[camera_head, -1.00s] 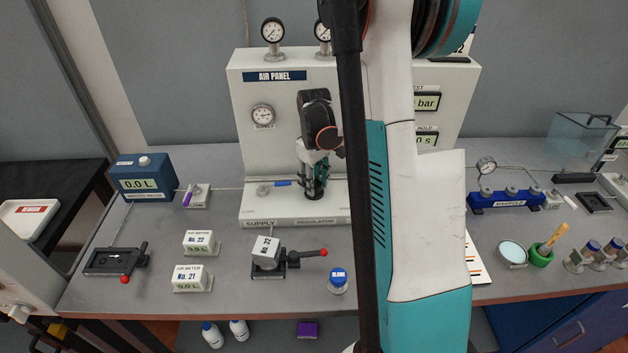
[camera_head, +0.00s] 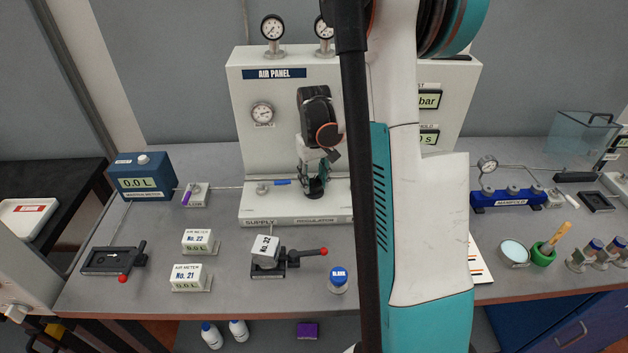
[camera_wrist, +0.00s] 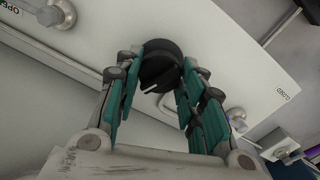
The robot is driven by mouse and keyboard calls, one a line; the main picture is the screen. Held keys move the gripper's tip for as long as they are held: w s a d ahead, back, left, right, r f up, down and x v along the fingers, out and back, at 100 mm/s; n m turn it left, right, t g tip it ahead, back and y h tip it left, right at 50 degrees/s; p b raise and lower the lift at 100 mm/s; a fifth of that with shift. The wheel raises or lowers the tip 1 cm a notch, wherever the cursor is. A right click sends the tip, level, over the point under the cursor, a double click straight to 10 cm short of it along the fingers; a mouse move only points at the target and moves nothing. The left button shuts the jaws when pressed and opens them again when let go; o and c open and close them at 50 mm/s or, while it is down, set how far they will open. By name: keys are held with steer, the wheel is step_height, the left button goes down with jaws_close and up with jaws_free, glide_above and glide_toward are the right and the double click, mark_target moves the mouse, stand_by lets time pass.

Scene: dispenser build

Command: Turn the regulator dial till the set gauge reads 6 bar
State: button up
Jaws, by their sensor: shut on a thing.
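In the wrist view, my gripper (camera_wrist: 157,100) has its teal-padded fingers on both sides of a black round dial (camera_wrist: 160,66) with a light pointer line. It is shut on this dial. The supply gauge (camera_head: 262,113) is on the panel front at left. Two gauges stand on top of the panel, one at left (camera_head: 273,28) and one (camera_head: 323,27) partly covered by my arm. I cannot tell which is the set gauge, and the needle readings are too small to read.
A blue handle (camera_head: 282,182) of the supply valve lies just left of my gripper. A clamp with meter No. 32 (camera_head: 265,247) and a blue-capped bottle (camera_head: 338,280) stand in front. A blue manifold (camera_head: 505,198) is at right. My arm hides the panel's middle.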

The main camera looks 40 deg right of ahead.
mark_target(314, 179)
steer(key=m, duration=0.4)
steer(key=shift+m+b, duration=0.3)
steer(key=shift+b, duration=0.05)
steer(key=shift+m, duration=2)
steer(key=o, duration=1)
steer(key=shift+o, duration=0.2)
step_height(314, 179, up, 12)
